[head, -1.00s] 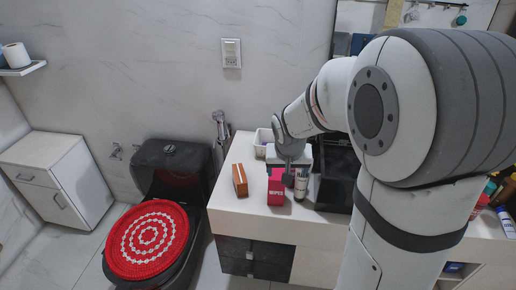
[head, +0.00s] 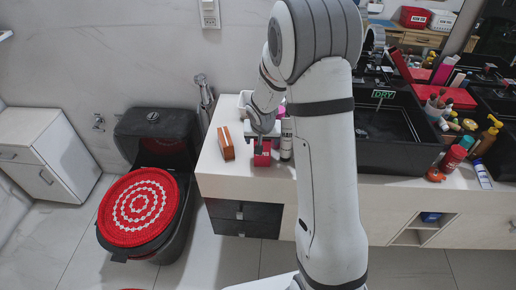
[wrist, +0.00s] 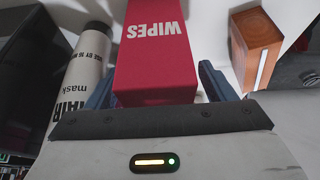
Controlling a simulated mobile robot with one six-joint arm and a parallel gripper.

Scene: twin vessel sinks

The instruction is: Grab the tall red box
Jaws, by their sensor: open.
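The tall red box, lettered "WIPES", stands upright on the white counter. It shows in the head view (head: 262,159) and large in the wrist view (wrist: 155,45). My gripper (head: 263,140) is at the box, covering its upper part in the head view. In the wrist view my gripper (wrist: 157,88) is open, with one dark blue finger on each side of the box. I cannot tell whether either finger touches it.
A white "HAIR mask" tube (wrist: 84,75) stands close beside the left finger; a brown box (wrist: 256,45) is to the right. In the head view, a black sink (head: 400,140) lies right of my arm, and a black toilet with a red cover (head: 143,212) stands left of the counter (head: 230,180).

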